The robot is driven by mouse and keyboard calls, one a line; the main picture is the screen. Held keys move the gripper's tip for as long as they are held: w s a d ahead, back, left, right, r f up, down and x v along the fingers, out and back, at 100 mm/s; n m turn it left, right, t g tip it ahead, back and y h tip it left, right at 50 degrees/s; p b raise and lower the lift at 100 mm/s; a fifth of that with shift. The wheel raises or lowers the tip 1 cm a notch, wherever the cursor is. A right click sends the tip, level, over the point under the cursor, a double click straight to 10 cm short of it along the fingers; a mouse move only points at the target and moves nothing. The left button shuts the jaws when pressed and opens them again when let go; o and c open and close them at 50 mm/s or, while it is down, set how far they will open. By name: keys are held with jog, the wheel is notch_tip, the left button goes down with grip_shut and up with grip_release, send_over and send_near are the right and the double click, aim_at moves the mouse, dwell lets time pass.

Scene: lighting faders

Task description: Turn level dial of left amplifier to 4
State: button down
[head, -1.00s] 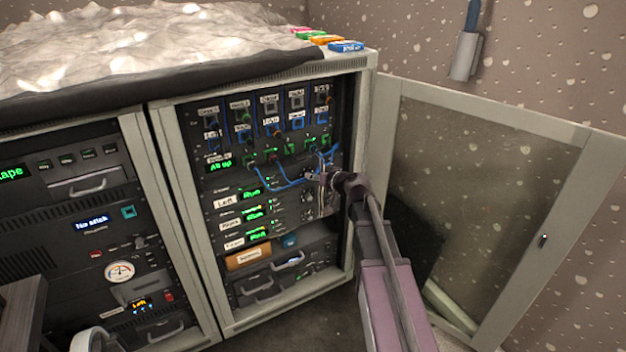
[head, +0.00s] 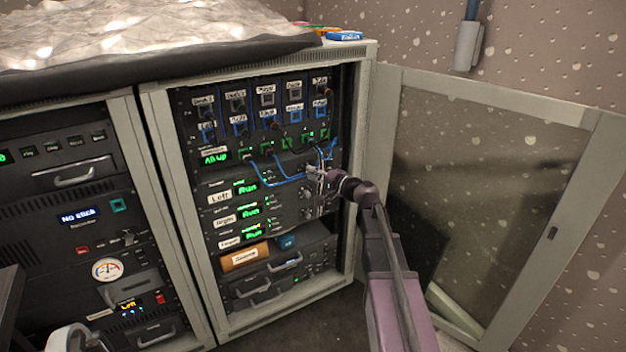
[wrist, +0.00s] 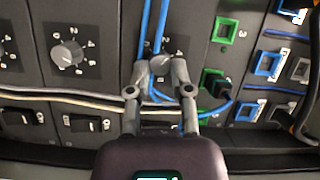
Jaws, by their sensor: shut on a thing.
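The left amplifier (head: 219,197) is the top row of the amplifier stack in the rack, with a "Left" label and a green "Run" display. Its level dial (wrist: 162,62) is a grey knob with white numbers around it in the wrist view. My gripper (wrist: 161,67) is shut on this dial, with one fingertip on each side. The fingers hide much of the knob, and I cannot read its setting. In the head view my gripper (head: 314,172) reaches the right end of this row and covers the dial.
A neighbouring dial (wrist: 68,53) and black rocker switches (wrist: 88,124) lie close by. Blue cables (wrist: 150,35) hang beside the held dial, near green sockets (wrist: 226,29). The open glass rack door (head: 480,190) stands right of my arm.

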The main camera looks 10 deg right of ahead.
jog(key=m+b, duration=0.1)
jog(key=m+t+b, duration=0.1)
jog(key=m, duration=0.1)
jog(key=shift+f+y, duration=0.3)
jog(key=shift+y, duration=0.1)
jog(key=shift+m+t+b, duration=0.5)
jog(key=shift+m+b, duration=0.05)
jog(key=shift+m, duration=0.65)
jog(key=shift+w+r, duration=0.1)
jog(key=c, duration=0.5)
grip_release()
jog(key=shift+c, duration=0.2)
jog(key=shift+r+p, duration=0.1)
jog(key=shift+p, duration=0.2)
